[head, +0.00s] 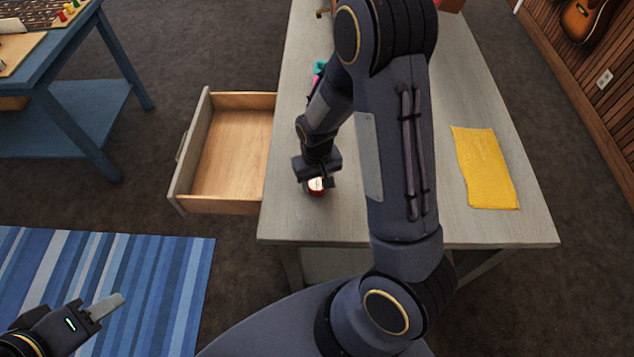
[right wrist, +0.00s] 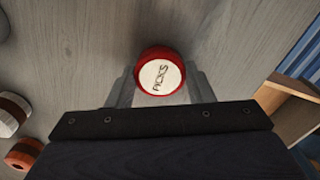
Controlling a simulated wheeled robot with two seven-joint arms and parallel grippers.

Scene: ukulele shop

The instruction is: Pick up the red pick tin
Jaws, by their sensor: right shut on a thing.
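The red pick tin (head: 317,186) is a small round tin with a pale lid on the grey table (head: 470,232), near its left front part. In the right wrist view the tin (right wrist: 160,75) shows its lid marked "PICKS", between the two fingers. My right gripper (head: 318,183) points down and is shut on the tin. I cannot tell whether the tin touches the tabletop. My left gripper (head: 105,306) is at the lower left over the striped rug, away from the table; its finger spacing is unclear.
An open, empty wooden drawer (head: 232,160) sticks out from the table's left side. A yellow cloth (head: 484,168) lies at the right. Pink and teal things (head: 318,72) are partly hidden behind my right arm. A blue table (head: 75,90) stands at upper left.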

